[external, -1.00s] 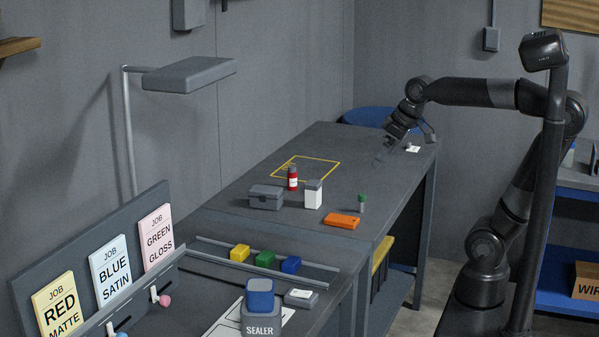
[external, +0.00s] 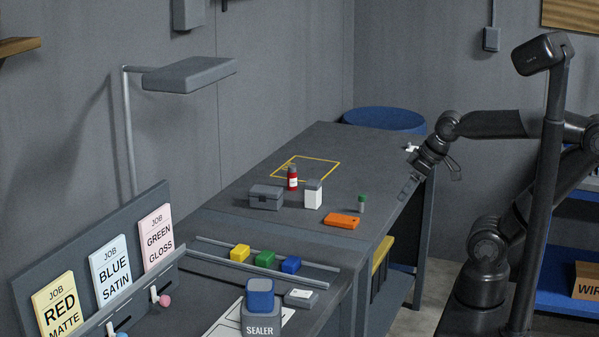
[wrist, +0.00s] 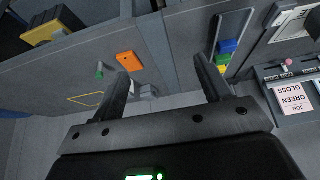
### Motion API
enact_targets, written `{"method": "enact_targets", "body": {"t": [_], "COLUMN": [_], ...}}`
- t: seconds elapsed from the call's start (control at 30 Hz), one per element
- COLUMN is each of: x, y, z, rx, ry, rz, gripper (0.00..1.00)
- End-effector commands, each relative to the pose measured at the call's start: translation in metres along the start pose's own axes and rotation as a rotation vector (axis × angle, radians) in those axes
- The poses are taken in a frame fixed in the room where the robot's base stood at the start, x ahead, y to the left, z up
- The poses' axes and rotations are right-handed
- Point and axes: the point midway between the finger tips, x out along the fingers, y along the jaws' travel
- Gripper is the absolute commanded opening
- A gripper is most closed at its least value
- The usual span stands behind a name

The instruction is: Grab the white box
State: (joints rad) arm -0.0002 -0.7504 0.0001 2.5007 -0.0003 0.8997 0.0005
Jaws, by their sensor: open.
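The white box (external: 313,196) stands upright on the dark grey table, with a grey top. It is between a grey case (external: 266,197) and an orange block (external: 341,221), just in front of a red bottle (external: 293,178). My gripper (external: 407,187) is at the table's right edge, pointing down-left, to the right of the white box and apart from it. In the wrist view my gripper (wrist: 165,75) is open, with nothing between its fingertips. There the white box seems mostly hidden behind the left finger.
A green-capped vial (external: 362,203) stands right of the white box. A yellow outlined square (external: 318,162) lies behind. Yellow, green and blue blocks (external: 265,258) sit in a rail nearer the camera. The table's far right part is mostly clear.

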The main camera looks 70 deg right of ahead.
Motion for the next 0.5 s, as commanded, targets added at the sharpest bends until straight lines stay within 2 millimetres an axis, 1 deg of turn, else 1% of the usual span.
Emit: {"method": "enact_targets", "body": {"t": [0.17,0.27,0.37,0.47,0.5], "x": [0.000,0.000,0.003,0.009,0.012], "y": [0.000,0.001,0.004,0.010,0.014], "z": [0.000,-0.005,-0.019,-0.044,-0.056], "rx": [0.000,-0.001,-0.002,-0.009,-0.010], "ry": [0.000,-0.002,-0.011,-0.023,-0.028], "rz": [0.000,0.000,-0.001,-0.001,-0.002], "gripper": [0.71,0.71,0.71,0.71,0.71]}}
